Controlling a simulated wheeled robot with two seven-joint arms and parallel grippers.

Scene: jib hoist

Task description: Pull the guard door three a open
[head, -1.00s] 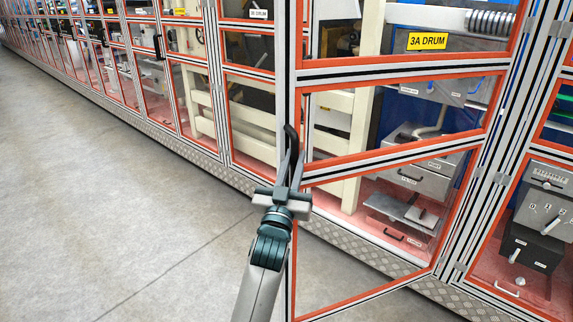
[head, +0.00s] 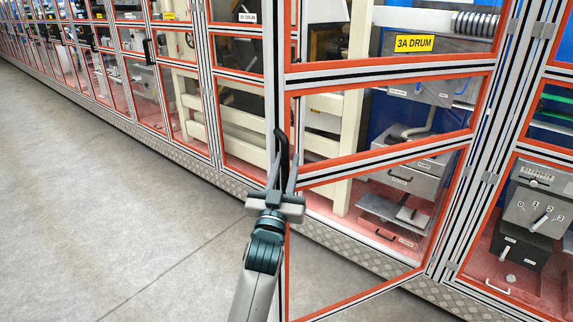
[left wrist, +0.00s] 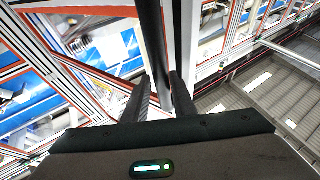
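The guard door three a (head: 379,169) has an orange-edged frame with clear panels. It stands ajar, its left edge swung out from the fence and its right side at the post. A black bar handle (head: 281,143) is on its left edge. My left gripper (head: 284,170) has a finger on each side of this handle and appears shut on it. In the left wrist view the black handle (left wrist: 153,40) runs between the two fingers (left wrist: 160,88) of my left gripper. My right gripper is in neither view.
A yellow 3A DRUM sign (head: 414,44) shows on the machine behind the door. The fence (head: 120,75) runs off to the far left. A control box with a lever (head: 540,205) is behind the right panel. The grey floor (head: 130,200) at left is clear.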

